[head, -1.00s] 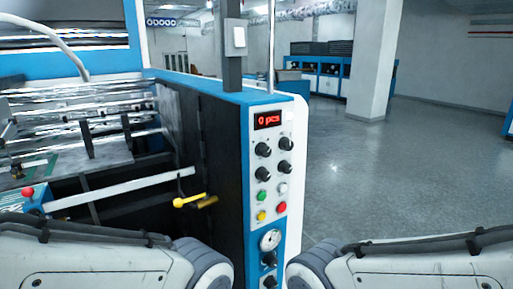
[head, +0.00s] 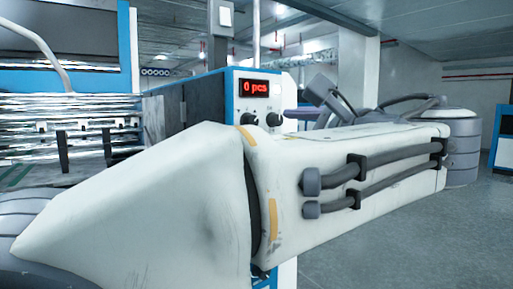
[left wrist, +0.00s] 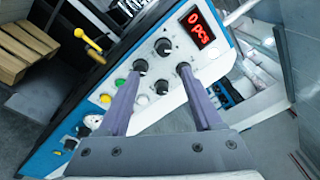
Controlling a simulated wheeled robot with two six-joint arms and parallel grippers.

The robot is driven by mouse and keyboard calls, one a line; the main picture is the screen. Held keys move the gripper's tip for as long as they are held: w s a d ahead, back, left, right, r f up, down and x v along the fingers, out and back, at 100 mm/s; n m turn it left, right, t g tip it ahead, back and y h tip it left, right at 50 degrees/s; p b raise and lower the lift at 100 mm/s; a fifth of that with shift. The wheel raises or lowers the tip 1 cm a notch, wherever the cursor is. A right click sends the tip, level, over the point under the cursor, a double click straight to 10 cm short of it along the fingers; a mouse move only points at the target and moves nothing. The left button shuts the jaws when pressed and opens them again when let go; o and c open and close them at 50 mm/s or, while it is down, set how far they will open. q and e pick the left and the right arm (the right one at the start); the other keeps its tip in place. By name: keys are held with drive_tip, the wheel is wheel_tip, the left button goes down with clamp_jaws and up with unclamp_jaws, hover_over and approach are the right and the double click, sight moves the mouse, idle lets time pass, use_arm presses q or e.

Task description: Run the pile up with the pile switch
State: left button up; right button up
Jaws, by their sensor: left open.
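The control panel (head: 257,100) with its red "0 pcs" display (head: 254,87) stands at the machine's corner. In the head view my left arm covers most of it; only two upper black knobs show. In the left wrist view the panel (left wrist: 185,48) lies tilted, with several black knobs (left wrist: 163,46), a green button (left wrist: 120,83), a white button (left wrist: 141,100) and a yellow button (left wrist: 105,98). I cannot tell which control is the pile switch. My left gripper (left wrist: 160,76) is open and empty, its fingertips over the knob area; contact is unclear. My right gripper is out of view.
The machine's rollers and frame (head: 75,125) fill the left side. A grey post with a switch box (head: 225,17) rises behind the panel. A yellow-handled lever (left wrist: 88,40) sticks out beside the panel in the left wrist view. Open floor (head: 420,240) lies to the right.

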use_arm(q)
drive_tip(key=p+x, duration=0.1)
drive_tip(key=x, duration=0.9)
drive_tip(key=shift+r, duration=0.45)
drive_tip(key=shift+a, duration=0.1)
drive_tip(key=shift+c, duration=0.4)
clamp_jaws()
